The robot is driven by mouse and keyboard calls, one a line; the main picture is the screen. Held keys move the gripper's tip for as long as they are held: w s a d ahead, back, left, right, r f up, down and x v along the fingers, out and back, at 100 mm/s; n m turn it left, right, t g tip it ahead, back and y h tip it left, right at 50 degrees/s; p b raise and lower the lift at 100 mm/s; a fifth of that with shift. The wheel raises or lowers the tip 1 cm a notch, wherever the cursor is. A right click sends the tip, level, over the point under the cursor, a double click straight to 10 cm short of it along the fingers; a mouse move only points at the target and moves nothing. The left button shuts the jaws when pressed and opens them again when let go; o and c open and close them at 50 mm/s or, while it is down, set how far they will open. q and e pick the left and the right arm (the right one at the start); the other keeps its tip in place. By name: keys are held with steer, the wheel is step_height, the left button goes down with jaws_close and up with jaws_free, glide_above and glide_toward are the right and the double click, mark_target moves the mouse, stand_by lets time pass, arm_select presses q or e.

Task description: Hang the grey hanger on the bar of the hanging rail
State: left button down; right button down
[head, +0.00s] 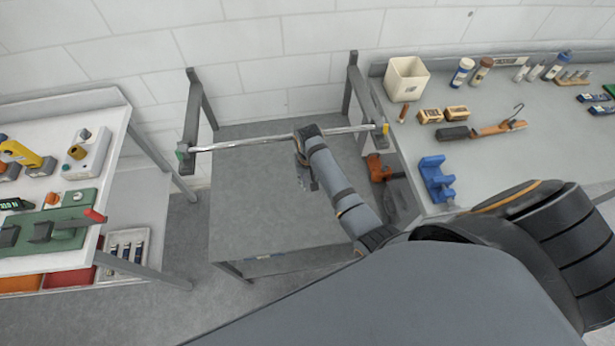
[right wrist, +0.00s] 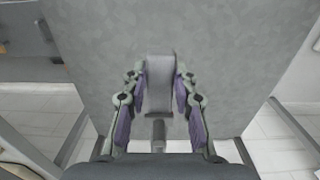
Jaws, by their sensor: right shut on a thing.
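The hanging rail's bar (head: 245,141) runs across between two dark grey posts, with a green end at left and a yellow one at right. My right gripper (head: 302,166) is at the middle of the bar, and my wrist covers part of the bar there. In the right wrist view its purple-padded fingers (right wrist: 160,84) are shut on a flat grey piece, the grey hanger (right wrist: 160,70). The hanger is mostly hidden in the head view. Its hook is not visible, so I cannot tell whether it touches the bar. My left gripper is not in view.
A grey table (head: 250,200) stands below the bar. The right bench (head: 550,155) carries a brown hanger (head: 500,128), a white bin (head: 406,78), a blue fixture (head: 436,178) and bottles. The left bench (head: 100,110) holds a green device (head: 60,225).

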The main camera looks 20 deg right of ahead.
steer(key=shift+s+a+f, duration=0.15)
steer(key=shift+s+f, duration=0.05)
steer(key=shift+f, duration=0.05)
steer(key=c, duration=1.2)
jaws_free()
steer(key=shift+w+f, duration=0.1)
steer(key=shift+w, duration=0.05)
steer(key=shift+o, duration=1)
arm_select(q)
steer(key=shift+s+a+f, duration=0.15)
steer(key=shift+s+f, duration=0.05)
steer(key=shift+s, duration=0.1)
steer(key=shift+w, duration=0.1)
arm_select(e)
step_height(320, 180, up, 12)
steer(key=shift+r, duration=0.1)
steer(key=shift+s, duration=0.2)
